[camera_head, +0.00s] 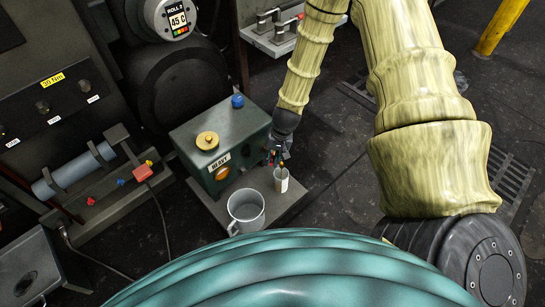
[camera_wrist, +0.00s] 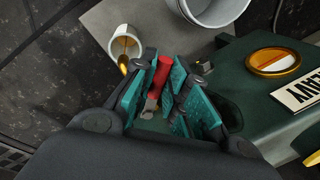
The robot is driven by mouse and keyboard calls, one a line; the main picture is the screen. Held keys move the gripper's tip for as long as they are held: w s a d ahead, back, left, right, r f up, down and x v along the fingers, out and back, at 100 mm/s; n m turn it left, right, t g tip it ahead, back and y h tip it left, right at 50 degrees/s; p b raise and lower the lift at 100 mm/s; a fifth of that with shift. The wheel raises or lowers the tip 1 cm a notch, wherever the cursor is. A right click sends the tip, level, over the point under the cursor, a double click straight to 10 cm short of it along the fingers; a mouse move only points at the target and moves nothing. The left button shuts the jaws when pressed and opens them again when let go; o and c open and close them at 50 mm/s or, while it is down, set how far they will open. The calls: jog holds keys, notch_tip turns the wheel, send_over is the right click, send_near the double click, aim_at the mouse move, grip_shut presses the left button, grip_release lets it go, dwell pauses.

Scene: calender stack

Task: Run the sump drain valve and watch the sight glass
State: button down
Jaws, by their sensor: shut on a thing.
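The green sump box (camera_head: 228,137) stands on a grey plate, with a round amber sight glass (camera_head: 222,173) low on its front. The sight glass also shows in the wrist view (camera_wrist: 272,61), brass-rimmed, with a pale band across amber. My gripper (camera_head: 278,153) is at the box's right end. In the wrist view its teal pads (camera_wrist: 160,90) are shut on a red handle (camera_wrist: 163,73), which I take for the drain valve's. A small white cup (camera_head: 282,181) stands below the gripper. In the wrist view the cup (camera_wrist: 123,58) shows an amber streak inside.
A grey mug-like pail (camera_head: 246,211) stands in front of the box on the plate (camera_head: 289,203). A brass cap (camera_head: 207,140) and blue knob (camera_head: 237,101) top the box. A bench with a grey-blue cylinder (camera_head: 75,171) lies left. Dark floor is open to the right.

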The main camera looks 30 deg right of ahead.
jog(key=c, duration=1.4)
grip_release()
jog(key=shift+c, duration=0.2)
jog(key=shift+r, duration=0.1)
notch_tip(320, 180, up, 12)
jog(key=s+d, duration=0.1)
jog(key=d, duration=0.1)
jog(key=shift+f, duration=0.2)
jog(key=shift+s, duration=0.1)
dwell(4.9)
